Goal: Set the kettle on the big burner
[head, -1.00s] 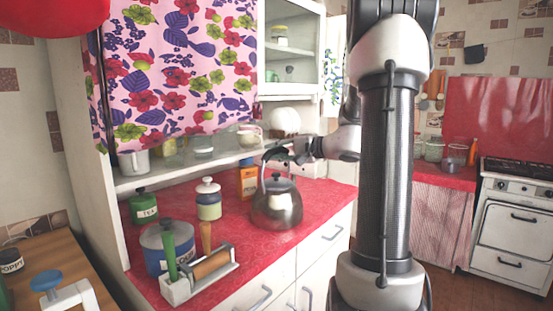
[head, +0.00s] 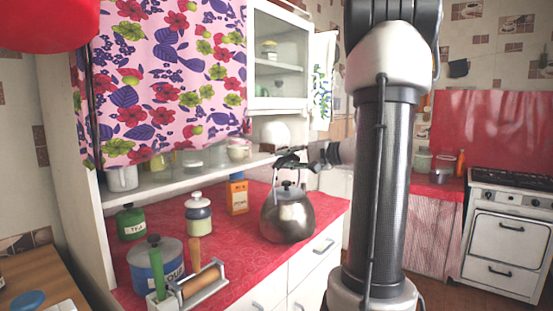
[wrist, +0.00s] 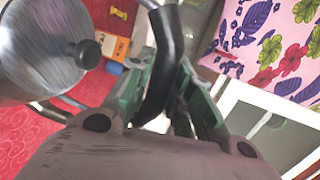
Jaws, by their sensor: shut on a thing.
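The steel kettle (head: 288,216) with a black lid knob is at the front edge of the red counter in the head view. I cannot tell whether its base touches the counter. My gripper (head: 292,160) is shut on the kettle's black handle above the lid. In the wrist view the handle passes between the green-padded fingers of my gripper (wrist: 165,85), and the kettle's body (wrist: 35,45) fills the upper left. The white stove (head: 508,235) stands at the far right. Its dark top (head: 515,181) shows edge-on, so I cannot tell the big burner apart.
An orange box (head: 237,195), a white-and-green jar (head: 198,222), a green tea tin (head: 131,222) and a blue pot (head: 157,262) stand left of the kettle. Glass jars (head: 422,161) stand on the counter beside the stove. Floor shows between the two counters.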

